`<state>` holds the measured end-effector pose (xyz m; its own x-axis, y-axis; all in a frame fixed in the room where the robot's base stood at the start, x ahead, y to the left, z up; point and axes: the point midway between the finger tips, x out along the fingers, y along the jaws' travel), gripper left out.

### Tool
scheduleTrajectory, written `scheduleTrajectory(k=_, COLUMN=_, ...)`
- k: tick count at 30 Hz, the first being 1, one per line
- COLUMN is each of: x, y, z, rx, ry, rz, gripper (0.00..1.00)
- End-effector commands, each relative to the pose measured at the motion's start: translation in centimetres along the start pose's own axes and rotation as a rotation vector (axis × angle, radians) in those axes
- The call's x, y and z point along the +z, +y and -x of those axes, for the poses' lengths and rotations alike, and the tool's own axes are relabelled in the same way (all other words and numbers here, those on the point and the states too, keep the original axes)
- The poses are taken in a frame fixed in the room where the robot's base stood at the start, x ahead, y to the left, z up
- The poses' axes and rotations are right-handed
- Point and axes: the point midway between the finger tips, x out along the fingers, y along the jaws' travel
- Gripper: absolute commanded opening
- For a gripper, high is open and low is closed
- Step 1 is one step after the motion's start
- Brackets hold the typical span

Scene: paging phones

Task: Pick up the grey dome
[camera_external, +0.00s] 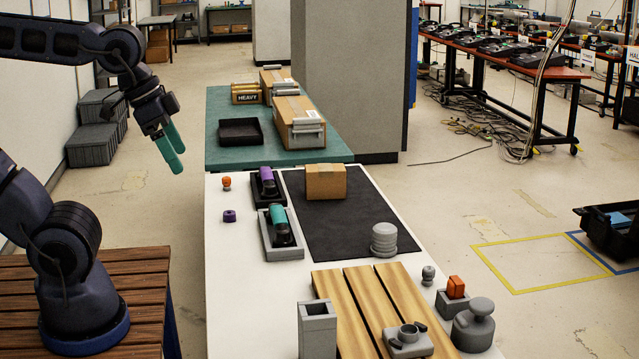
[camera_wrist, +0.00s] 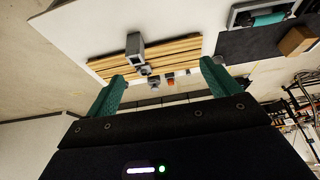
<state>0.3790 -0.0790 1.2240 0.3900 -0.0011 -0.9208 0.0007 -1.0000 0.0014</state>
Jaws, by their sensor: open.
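Two grey pieces could be the grey dome, and I cannot tell for sure which is meant. One is a ribbed, round-topped grey piece (camera_external: 384,240) at the right edge of the black mat. The other is a rounded grey piece with a flat knob (camera_external: 473,326) at the white table's front right corner. Both stand upright and uncovered in the external view. My gripper (camera_external: 177,160) has teal fingers and is open and empty, raised left of the table, far from both. Its fingers also show apart in the wrist view (camera_wrist: 160,88).
The white table (camera_external: 235,290) holds a slatted wooden board (camera_external: 365,300), a tall grey box (camera_external: 317,328), a cardboard box (camera_external: 326,182) on the black mat (camera_external: 330,225), and a grey tray (camera_external: 283,252) with a teal-topped item. An orange block (camera_external: 456,287) sits near the knobbed piece.

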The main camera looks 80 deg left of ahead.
Motion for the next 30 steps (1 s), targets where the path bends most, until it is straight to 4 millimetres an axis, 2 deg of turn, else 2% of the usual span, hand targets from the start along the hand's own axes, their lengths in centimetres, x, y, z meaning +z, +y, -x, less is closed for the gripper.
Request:
scheduleTrajectory(k=9, x=-0.1, y=0.0, z=0.0, rx=-0.001, ry=0.0, rz=0.0, gripper=0.85)
scheduleTrajectory(k=13, x=-1.3, y=-0.2, z=-0.4, rx=-0.012, ry=-0.001, rz=-0.002, gripper=0.85)
scheduleTrajectory(k=22, x=-8.1, y=-1.7, z=-3.2, rx=-0.063, ry=-0.006, rz=-0.025, gripper=0.85)
scheduleTrajectory(k=30, x=-14.2, y=-3.9, z=-7.2, rx=-0.091, ry=-0.01, rz=-0.05, gripper=0.85)
